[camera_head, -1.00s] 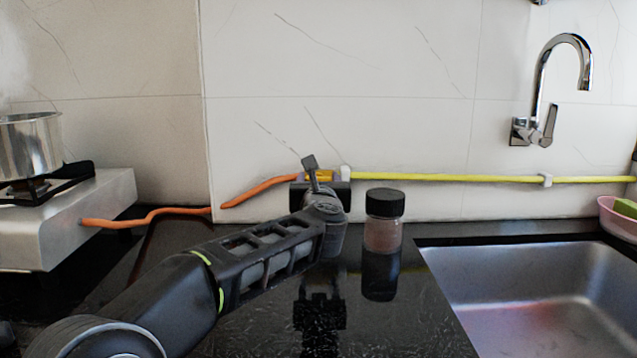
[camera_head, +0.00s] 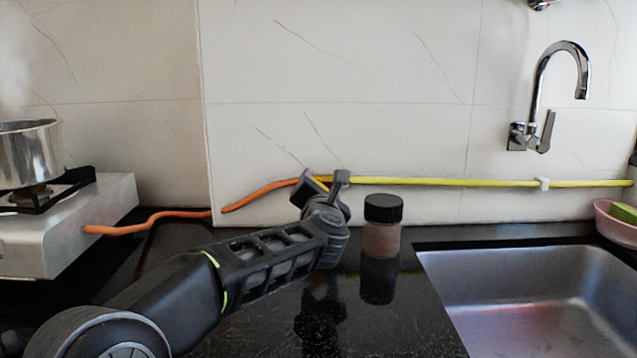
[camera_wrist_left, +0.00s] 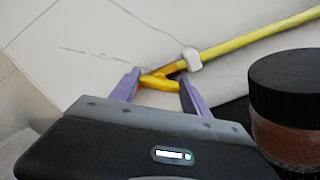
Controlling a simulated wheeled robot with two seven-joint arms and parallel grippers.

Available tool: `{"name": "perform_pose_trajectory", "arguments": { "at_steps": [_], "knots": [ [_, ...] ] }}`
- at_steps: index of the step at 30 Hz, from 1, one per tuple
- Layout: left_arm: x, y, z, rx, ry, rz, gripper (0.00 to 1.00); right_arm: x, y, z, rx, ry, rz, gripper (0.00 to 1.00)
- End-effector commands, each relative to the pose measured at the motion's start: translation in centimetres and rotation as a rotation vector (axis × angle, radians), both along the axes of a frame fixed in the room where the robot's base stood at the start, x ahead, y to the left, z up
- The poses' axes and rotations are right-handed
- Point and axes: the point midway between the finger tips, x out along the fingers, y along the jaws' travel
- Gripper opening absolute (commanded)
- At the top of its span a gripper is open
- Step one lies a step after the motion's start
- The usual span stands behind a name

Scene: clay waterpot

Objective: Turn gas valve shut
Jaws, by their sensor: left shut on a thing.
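The yellow gas valve handle (camera_wrist_left: 160,83) shows in the left wrist view between the two purple fingers of my left gripper (camera_wrist_left: 159,92). The gripper is shut on it. In the head view, my left gripper (camera_head: 322,182) is at the wall, tilted, and hides most of the valve. The valve sits where the orange hose (camera_head: 262,194) meets the yellow gas pipe (camera_head: 440,181). The exact angle of the handle is hard to read. My right gripper is not in view.
A dark-lidded jar (camera_head: 382,226) stands on the black counter just right of my gripper. The sink (camera_head: 540,300) and tap (camera_head: 540,120) are at the right. A stove (camera_head: 75,225) with a steaming pot (camera_head: 28,152) is at the left.

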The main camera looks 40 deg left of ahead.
Motion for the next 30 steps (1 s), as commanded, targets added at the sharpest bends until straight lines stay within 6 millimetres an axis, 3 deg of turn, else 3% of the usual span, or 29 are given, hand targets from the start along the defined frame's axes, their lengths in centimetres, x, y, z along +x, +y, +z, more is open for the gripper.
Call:
{"name": "perform_pose_trajectory", "arguments": {
  "at_steps": [21, 30],
  "knots": [
    [0.1, -0.2, -0.1, 0.533, 0.406, -0.002, 0.14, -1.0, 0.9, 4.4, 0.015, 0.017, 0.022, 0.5],
    [0.1, -0.1, -0.3, 0.679, 0.518, -0.001, 0.14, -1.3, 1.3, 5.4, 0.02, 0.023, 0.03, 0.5]
  ]
}}
